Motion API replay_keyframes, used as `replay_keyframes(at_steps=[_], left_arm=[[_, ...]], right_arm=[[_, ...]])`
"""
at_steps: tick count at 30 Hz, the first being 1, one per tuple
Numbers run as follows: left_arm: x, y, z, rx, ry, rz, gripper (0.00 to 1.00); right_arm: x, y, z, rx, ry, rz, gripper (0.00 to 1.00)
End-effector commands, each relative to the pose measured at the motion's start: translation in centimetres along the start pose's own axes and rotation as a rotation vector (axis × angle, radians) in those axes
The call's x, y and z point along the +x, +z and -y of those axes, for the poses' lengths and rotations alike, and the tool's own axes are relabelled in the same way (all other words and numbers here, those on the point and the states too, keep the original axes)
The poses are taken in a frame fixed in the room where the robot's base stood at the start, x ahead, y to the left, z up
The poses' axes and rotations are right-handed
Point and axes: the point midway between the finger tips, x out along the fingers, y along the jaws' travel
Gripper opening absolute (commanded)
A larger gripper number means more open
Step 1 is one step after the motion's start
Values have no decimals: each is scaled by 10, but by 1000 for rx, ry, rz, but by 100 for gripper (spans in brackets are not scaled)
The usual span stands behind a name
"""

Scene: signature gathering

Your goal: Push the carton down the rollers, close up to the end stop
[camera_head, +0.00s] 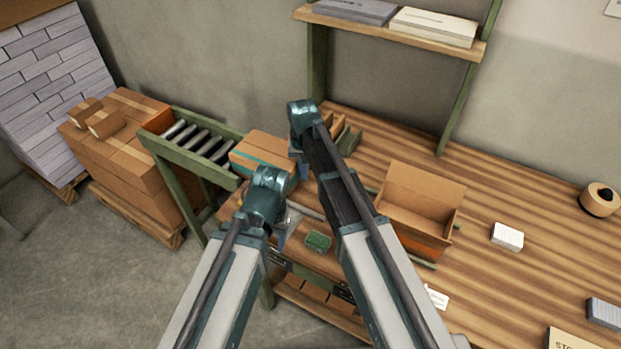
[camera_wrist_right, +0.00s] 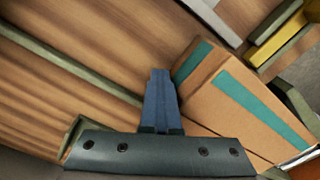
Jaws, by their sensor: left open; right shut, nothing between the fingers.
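The carton (camera_head: 262,153), brown with a teal tape stripe, sits at the table end of the roller track (camera_head: 197,143). Bare rollers show to its left. In the right wrist view the carton (camera_wrist_right: 238,100) lies right of my right gripper (camera_wrist_right: 160,90). That gripper's blue fingers are shut and empty, close beside the carton's near end; I cannot tell whether they touch. In the head view my right gripper (camera_head: 298,160) is just right of the carton. My left gripper (camera_head: 284,232) is open and empty, lower, in front of the carton. I cannot clearly make out the end stop.
An open box (camera_head: 420,208) stands on the wooden table (camera_head: 520,190), with a small green item (camera_head: 318,241) near the front. A card stack (camera_head: 507,237) and tape roll (camera_head: 600,199) lie right. Stacked cartons (camera_head: 135,165) stand left of the rollers. A shelf (camera_head: 385,31) hangs above.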

Motion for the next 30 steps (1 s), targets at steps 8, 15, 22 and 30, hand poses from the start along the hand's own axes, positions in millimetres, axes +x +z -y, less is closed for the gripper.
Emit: replay_keyframes(at_steps=[8, 15, 22, 30], left_arm=[[0, 0, 0, 0, 0, 0, 57], [0, 0, 0, 0, 0, 0, 57], [0, 0, 0, 0, 0, 0, 57], [0, 0, 0, 0, 0, 0, 57]], right_arm=[[0, -17, 27, -2, -1, 0, 0], [0, -24, 42, -1, -1, 0, 0], [0, -25, 43, -1, -1, -1, 0], [0, -31, 51, -1, -1, -1, 0]])
